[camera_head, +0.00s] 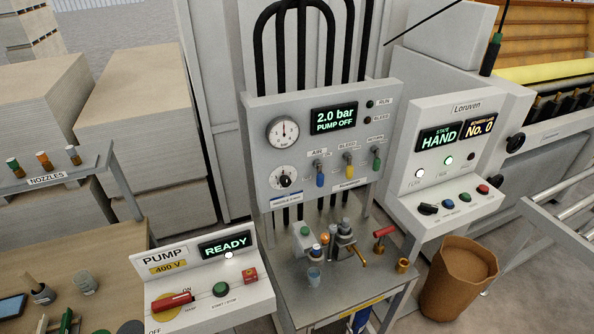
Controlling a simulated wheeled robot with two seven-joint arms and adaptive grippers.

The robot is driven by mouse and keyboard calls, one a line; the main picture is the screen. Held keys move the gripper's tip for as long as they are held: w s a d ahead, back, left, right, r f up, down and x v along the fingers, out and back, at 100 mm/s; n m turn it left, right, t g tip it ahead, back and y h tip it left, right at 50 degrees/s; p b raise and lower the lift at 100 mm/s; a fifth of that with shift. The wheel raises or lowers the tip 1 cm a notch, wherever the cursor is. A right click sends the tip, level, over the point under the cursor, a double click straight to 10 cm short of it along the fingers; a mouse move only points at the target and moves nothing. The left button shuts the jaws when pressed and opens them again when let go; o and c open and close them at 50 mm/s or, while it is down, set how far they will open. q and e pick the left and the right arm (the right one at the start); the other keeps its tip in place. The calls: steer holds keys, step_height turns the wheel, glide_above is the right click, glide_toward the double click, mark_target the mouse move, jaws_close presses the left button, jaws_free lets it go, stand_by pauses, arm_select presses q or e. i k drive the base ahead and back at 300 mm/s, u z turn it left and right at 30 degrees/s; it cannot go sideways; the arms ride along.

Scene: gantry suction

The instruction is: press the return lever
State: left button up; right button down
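The return lever (376,159) is a small lever with a green handle on the right of the grey pressure panel (260,190); a small label that seems to read RETURN is above it. A blue lever (319,178) labelled AIR and a yellow lever (348,170) labelled BLEED are to its left. All three handles hang down. The panel display (334,119) reads 2.0 bar, PUMP OFF. Neither of my grippers is in view, and nothing covers the levers.
A metal bench (335,300) with small valves and fittings stands below the panel. A pump box (210,290) showing READY is at front left. A control console (440,205) showing HAND, No. 0 is on the right, above a brown bin (458,285). Space before the levers is clear.

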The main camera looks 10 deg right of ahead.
mark_target(376, 165)
steer(key=z, duration=0.1)
steer(key=k, duration=0.55)
steer(key=z, duration=0.4)
steer(key=i, duration=0.3)
steer(key=z, duration=0.45)
